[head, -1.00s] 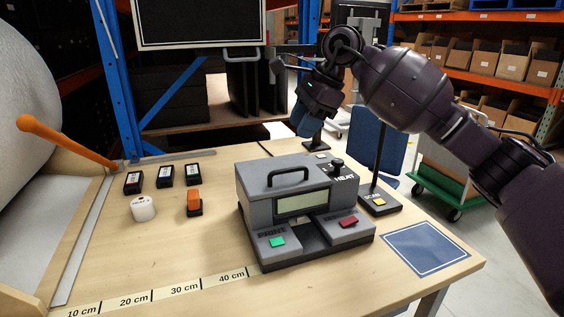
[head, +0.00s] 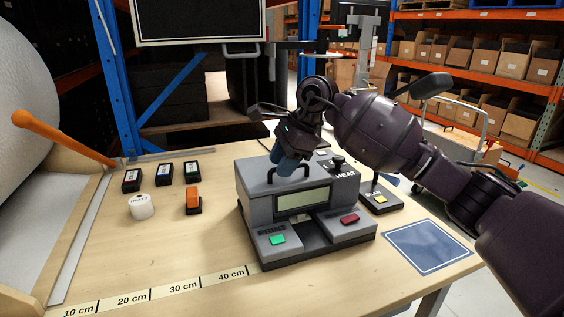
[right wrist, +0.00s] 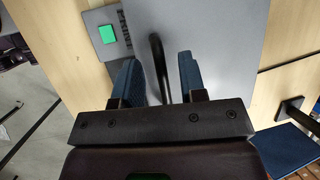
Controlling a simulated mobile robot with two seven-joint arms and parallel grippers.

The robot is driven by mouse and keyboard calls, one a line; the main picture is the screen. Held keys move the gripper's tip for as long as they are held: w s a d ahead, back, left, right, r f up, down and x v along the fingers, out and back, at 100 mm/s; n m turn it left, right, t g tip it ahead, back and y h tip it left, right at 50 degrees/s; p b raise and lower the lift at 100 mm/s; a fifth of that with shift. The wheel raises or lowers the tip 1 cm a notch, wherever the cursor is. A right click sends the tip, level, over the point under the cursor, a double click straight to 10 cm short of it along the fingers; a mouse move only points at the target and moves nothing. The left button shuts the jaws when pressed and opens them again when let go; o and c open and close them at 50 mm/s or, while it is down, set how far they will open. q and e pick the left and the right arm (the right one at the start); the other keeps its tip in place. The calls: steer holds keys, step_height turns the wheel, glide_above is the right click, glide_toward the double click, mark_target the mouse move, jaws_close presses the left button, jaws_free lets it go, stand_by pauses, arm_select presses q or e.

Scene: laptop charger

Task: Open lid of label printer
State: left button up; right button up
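The grey label printer (head: 262,212) stands on the table with its lid (head: 250,176) down. A black handle (head: 272,178) arches over the lid. My right gripper (head: 290,167) is at the handle from above. In the right wrist view, its two blue fingers are apart, with the handle bar (right wrist: 160,68) between them and gaps on both sides. The fingers hide part of the handle in the head view. My left gripper is not in view.
A green button (head: 277,240), a red button (head: 349,219) and a heat knob (head: 338,160) are on the printer. A scan stand (head: 381,199) and a blue mat (head: 428,247) lie to its right. Label cartridges (head: 164,174), a white roll (head: 143,206) and an orange-topped tool (head: 193,200) are to the left.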

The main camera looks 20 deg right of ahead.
jaws_close()
steer(key=shift+r, duration=0.1)
stand_by(0.4)
